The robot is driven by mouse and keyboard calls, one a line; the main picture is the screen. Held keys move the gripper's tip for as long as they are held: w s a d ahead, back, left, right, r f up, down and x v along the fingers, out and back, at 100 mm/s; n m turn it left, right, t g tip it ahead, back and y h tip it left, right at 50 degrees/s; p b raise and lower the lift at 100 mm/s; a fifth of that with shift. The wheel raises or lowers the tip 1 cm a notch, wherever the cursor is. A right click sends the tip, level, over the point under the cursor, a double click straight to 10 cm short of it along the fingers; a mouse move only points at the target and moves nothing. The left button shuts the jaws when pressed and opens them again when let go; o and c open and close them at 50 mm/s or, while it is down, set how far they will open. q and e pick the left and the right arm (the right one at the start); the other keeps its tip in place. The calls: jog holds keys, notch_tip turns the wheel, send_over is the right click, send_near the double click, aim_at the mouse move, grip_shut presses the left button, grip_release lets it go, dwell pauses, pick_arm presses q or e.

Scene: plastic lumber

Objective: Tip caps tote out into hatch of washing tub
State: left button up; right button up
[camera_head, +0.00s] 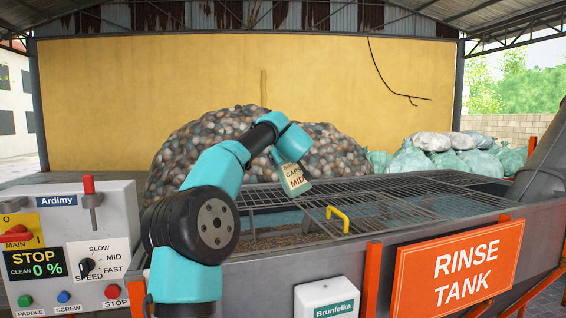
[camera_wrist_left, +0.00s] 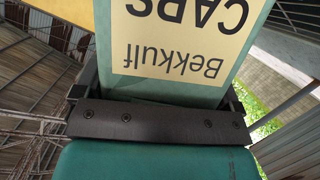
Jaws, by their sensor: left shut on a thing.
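The caps tote (camera_wrist_left: 268,18) is a green box with a cream label; the label reads upside down in the left wrist view. The washing tub (camera_head: 290,272) is a grey tank with a bar grating (camera_head: 400,200) on top. The tote's contents are hidden. My right gripper is out of view.
A control panel (camera_head: 75,245) stands at left, showing "CLEAN 0 %". An orange "RINSE TANK" sign (camera_head: 460,268) and a white Brunfelka box (camera_head: 327,298) are on the tub's front. A heap of caps (camera_head: 215,145) and filled sacks (camera_head: 440,150) lie behind.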

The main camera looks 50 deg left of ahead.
pick_arm(q)
jog(key=shift+w+r+m+g+y, duration=0.15)
jog(key=shift+r+m+g, duration=0.25)
jog(key=shift+r+m, duration=0.6)
jog(key=shift+r+m+g+y, duration=0.15)
jog(key=shift+r+m+g, duration=0.25)
jog(key=shift+r+m, duration=0.55)
jog(key=shift+r, duration=0.2)
jog(key=shift+d, duration=0.1)
